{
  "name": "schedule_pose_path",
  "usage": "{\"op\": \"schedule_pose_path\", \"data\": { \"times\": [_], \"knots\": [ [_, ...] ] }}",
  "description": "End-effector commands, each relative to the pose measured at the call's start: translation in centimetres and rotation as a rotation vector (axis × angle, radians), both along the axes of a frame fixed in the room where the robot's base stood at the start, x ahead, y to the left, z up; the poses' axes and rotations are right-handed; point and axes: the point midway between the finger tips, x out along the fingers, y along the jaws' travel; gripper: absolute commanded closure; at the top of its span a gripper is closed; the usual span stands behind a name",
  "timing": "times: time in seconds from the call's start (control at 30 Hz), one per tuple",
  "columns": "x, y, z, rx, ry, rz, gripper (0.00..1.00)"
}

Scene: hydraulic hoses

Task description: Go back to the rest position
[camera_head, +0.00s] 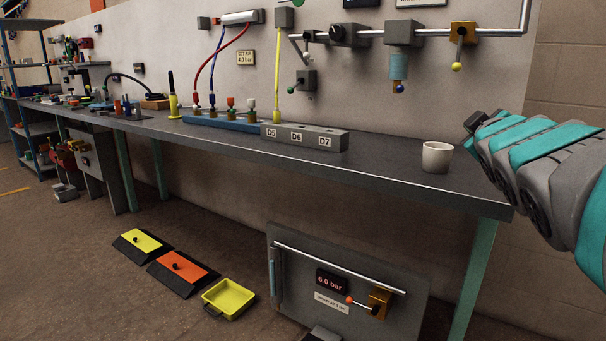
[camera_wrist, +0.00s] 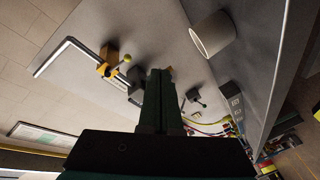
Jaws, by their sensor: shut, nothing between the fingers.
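My arm (camera_head: 560,165), teal and grey, reaches in from the right edge in the head view, raised beside the right end of the bench. Its dark end (camera_head: 476,121) is above and to the right of the white mug (camera_head: 436,157), apart from it. In the wrist view my gripper (camera_wrist: 160,73) shows as dark green fingers lying together, shut and empty. The mug also shows there (camera_wrist: 213,35), to the upper right of the fingers and clear of them. In the head view the fingers themselves are hard to make out.
The grey bench (camera_head: 390,176) runs along the wall. It carries the D5–D7 block (camera_head: 304,138) and a blue hose rack (camera_head: 215,122). A wall pipe has a yellow-knobbed valve (camera_head: 462,42). A 6.0 bar panel (camera_head: 345,285) and a yellow tray (camera_head: 229,298) stand low in front.

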Motion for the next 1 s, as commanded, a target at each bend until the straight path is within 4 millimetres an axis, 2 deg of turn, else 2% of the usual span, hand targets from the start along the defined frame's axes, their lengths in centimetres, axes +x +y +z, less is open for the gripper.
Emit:
{"op": "schedule_pose_path", "data": {
  "times": [0.17,0.27,0.3,0.37,0.5,0.57,0.7,0.8,0.9,1.0],
  "knots": [
    [-1.7,0.9,-6.9,0.148,0.164,-0.054,1.0],
    [-3.7,1.9,-11.9,0.253,0.291,-0.098,1.0],
    [-4.8,2.5,-14.2,0.299,0.35,-0.119,1.0],
    [-6.8,3.4,-17.5,0.363,0.441,-0.151,1.0],
    [-12.2,6.2,-24.8,0.5,0.66,-0.228,1.0],
    [-15.1,7.5,-27.6,0.553,0.759,-0.266,1.0],
    [-22.4,10.8,-33.1,0.659,0.99,-0.353,1.0],
    [-27.8,13.1,-35.9,0.717,1.148,-0.416,1.0],
    [-32.5,15.0,-37.6,0.756,1.285,-0.471,1.0],
    [-36.0,16.3,-38.5,0.779,1.384,-0.513,1.0]
  ]
}}
